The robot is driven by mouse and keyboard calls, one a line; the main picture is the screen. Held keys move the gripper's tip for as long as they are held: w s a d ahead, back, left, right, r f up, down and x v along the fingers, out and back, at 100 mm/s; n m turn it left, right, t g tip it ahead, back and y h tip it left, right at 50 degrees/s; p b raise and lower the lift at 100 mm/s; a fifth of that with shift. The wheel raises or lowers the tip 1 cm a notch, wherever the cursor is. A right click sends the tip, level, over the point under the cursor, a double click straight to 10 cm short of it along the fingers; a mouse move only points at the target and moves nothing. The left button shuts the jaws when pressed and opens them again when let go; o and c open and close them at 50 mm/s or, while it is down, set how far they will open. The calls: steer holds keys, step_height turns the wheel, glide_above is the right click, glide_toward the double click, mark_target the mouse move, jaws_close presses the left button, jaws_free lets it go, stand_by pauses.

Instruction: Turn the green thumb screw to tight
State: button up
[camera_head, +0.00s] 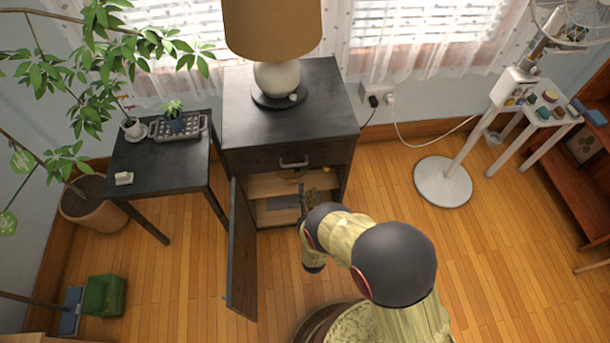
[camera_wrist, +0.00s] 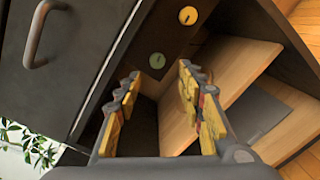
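The green thumb screw (camera_wrist: 157,60) shows in the wrist view as a small round pale-green disc with a dark mark, on the brown inner panel of the open cabinet (camera_head: 290,115). My gripper (camera_wrist: 158,76) is open, with its yellow-and-grey fingers on either side below the green screw in the picture. Nothing shows between the fingers, and they look apart from the screw. In the head view, my gripper (camera_head: 308,194) is at the cabinet's opening, and I cannot make out the green screw there.
A yellow round screw (camera_wrist: 188,15) sits near the green one. A wooden shelf (camera_wrist: 230,85) slants close to the right finger. The cabinet door (camera_head: 242,250) stands open to the left of my arm. A lamp (camera_head: 277,75) stands on top.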

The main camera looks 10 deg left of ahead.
mark_target(305, 173)
steer(key=shift+n, duration=0.5)
steer(key=shift+r+b+x, duration=0.15)
steer(key=shift+b+x, duration=0.55)
steer(key=shift+x, duration=1.25)
steer(key=shift+r+b+x, duration=0.1)
steer(key=shift+b+x, duration=0.6)
steer(key=shift+x, duration=1.3)
steer(key=shift+c, duration=0.6)
jaws_close()
